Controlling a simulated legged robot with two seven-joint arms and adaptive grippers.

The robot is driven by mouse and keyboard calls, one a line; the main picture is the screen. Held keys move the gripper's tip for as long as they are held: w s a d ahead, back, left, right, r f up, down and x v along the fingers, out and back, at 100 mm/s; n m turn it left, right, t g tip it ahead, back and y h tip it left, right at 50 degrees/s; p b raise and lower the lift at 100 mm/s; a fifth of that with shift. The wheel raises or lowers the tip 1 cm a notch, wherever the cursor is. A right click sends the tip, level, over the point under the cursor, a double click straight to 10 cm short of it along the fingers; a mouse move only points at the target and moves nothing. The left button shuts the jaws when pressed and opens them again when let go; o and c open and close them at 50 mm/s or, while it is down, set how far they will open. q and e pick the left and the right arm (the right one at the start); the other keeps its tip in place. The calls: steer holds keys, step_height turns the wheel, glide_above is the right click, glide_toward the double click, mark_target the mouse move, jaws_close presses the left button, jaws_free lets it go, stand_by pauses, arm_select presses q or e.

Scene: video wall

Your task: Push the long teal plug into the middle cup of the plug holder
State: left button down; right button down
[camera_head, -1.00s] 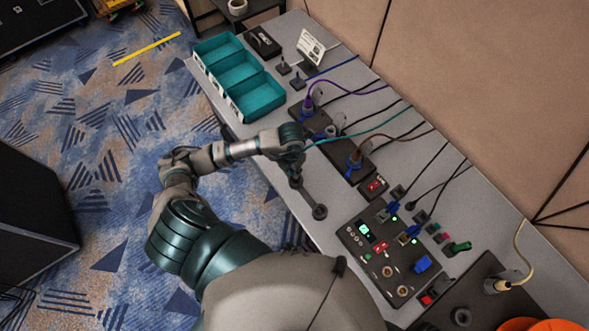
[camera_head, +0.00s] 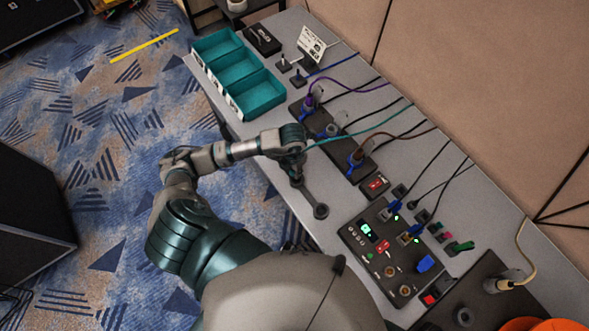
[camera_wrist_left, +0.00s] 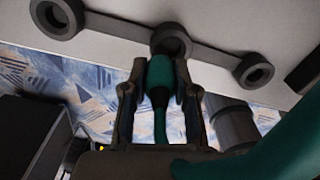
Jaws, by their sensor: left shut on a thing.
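The long teal plug (camera_wrist_left: 159,72) stands between the fingers of my left gripper (camera_wrist_left: 161,88), which is shut on it. The plug holder (camera_wrist_left: 215,55) is a dark strip with three round cups, seen in the wrist view. The plug's far end overlaps the near rim of the middle cup (camera_wrist_left: 172,39); I cannot tell whether it is inside. In the head view, my left gripper (camera_head: 295,160) is over the plug holder (camera_head: 308,196), hiding part of it and the plug. An end cup (camera_head: 320,211) shows clear. A teal cable (camera_head: 360,131) runs right from the gripper.
Teal bins (camera_head: 238,73) stand at the table's far left end. A dark socket strip (camera_head: 335,142) with plugged cables lies just behind the gripper. The grey table is bare around the holder's front.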

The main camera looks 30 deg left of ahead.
arm_select(q)
steer(key=shift+f, duration=0.1)
steer(key=shift+d, duration=0.3)
steer(key=shift+d+f, duration=0.2)
steer(key=shift+d, duration=0.25)
steer(key=shift+f+b, duration=0.2)
steer(key=shift+b, duration=0.15)
steer(key=shift+a+f, duration=0.1)
steer(key=shift+f, duration=0.1)
steer(key=shift+f, duration=0.15)
steer(key=shift+d, duration=0.4)
steer(key=shift+a+f+b, duration=0.1)
steer(key=shift+b, duration=0.2)
steer(key=shift+f, duration=0.35)
